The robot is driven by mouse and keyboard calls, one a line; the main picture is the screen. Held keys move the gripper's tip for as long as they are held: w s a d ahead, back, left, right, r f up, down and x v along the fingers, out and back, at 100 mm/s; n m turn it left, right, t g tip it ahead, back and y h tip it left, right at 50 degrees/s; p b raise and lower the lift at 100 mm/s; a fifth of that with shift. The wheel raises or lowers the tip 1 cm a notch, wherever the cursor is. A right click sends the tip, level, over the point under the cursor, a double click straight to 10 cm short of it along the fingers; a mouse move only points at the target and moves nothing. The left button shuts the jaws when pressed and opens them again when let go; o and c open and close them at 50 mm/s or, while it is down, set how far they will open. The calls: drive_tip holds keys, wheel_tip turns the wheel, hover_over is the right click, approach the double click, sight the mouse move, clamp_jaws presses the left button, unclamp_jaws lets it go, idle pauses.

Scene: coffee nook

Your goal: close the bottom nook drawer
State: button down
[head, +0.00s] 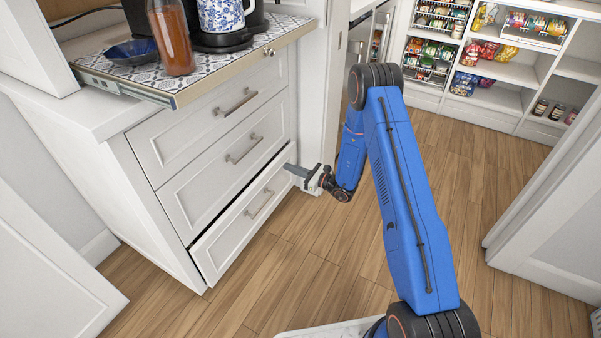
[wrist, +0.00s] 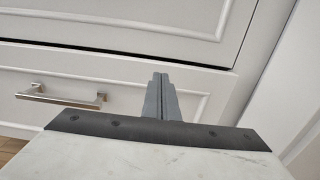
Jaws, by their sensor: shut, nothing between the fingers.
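The bottom nook drawer (head: 237,228) is a white panel with a metal bar handle (head: 260,203), the lowest of three in the cabinet. It stands a little open, with a dark gap along its top and left edges. In the wrist view the drawer front (wrist: 100,85) and its handle (wrist: 60,95) are at the left, under a dark gap. My gripper (head: 290,169) is shut and empty at the drawer's upper right corner. In the wrist view its fingers (wrist: 162,92) are together in front of the drawer's right part. I cannot tell whether they touch it.
The middle drawer (head: 230,162) and top drawer (head: 210,118) look shut. Above them a patterned pull-out tray (head: 97,66) sticks out, carrying a bottle (head: 172,38), a blue bowl (head: 131,52) and a patterned mug (head: 222,14). Wooden floor (head: 270,275) lies clear before the cabinet.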

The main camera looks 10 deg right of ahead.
sight(279, 162)
drive_tip(key=shift+x, duration=1.35)
drive_tip(key=shift+a, duration=0.1)
drive_tip(key=x, duration=0.3)
drive_tip(key=shift+w+a, duration=0.2)
drive_tip(key=shift+a, duration=0.05)
drive_tip(key=shift+d+r, duration=0.1)
drive_tip(key=shift+w, duration=0.1)
